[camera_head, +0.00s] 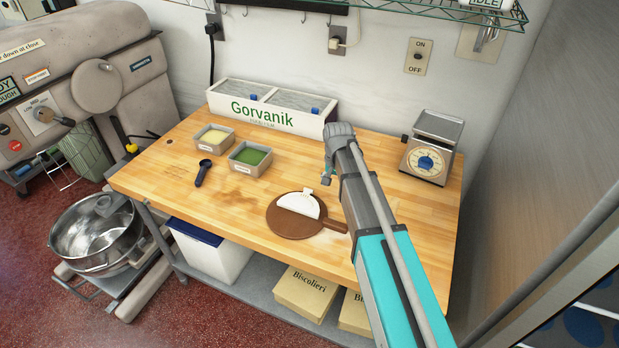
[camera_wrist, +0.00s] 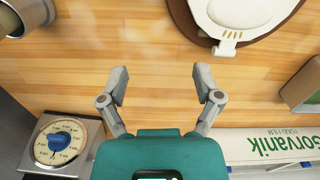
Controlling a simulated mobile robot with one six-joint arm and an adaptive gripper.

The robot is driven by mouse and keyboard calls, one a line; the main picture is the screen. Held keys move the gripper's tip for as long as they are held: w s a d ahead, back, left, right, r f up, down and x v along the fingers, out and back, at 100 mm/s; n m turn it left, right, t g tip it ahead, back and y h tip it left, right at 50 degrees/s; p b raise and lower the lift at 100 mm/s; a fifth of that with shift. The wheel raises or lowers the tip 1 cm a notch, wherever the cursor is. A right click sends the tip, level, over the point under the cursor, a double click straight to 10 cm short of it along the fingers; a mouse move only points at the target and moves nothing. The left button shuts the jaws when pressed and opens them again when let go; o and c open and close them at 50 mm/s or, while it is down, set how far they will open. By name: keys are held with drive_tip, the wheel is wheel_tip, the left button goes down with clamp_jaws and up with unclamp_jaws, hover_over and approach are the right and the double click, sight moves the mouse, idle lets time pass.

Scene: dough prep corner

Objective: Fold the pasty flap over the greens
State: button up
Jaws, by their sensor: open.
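The pasty (camera_head: 298,204) shows as a pale half-round on a round brown board (camera_head: 286,228) with a handle. A small pale tab (camera_wrist: 228,43) sticks out from its edge on the wall side. The pasty also shows in the wrist view (camera_wrist: 240,10), cut off by the top edge. No greens show on it; a flat tub of green filling (camera_head: 250,157) stands farther left. My gripper (camera_wrist: 161,76) is open and empty over bare wood, apart from the pasty. In the head view my gripper (camera_head: 327,179) hangs beyond the board, to its right.
A tub of pale filling (camera_head: 213,136) and a dark scoop (camera_head: 203,173) lie at left. The Gorvanik bin (camera_head: 272,112) stands along the wall. A dial scale (camera_head: 430,150) stands at the back right. Bare wood (camera_head: 160,185) is free at front left.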

wheel_tip(320, 180, up, 4)
drive_tip(key=m+p, duration=0.1)
drive_tip(key=p, duration=0.2)
hover_over(308, 189)
drive_tip(key=shift+r, duration=0.2)
drive_tip(key=shift+f, duration=0.2)
wheel_tip(308, 189, down, 13)
drive_tip(key=b, duration=1.3)
drive_tip(key=shift+f+b, duration=0.2)
drive_tip(key=shift+b, duration=0.2)
drive_tip(key=shift+c, duration=0.3)
clamp_jaws()
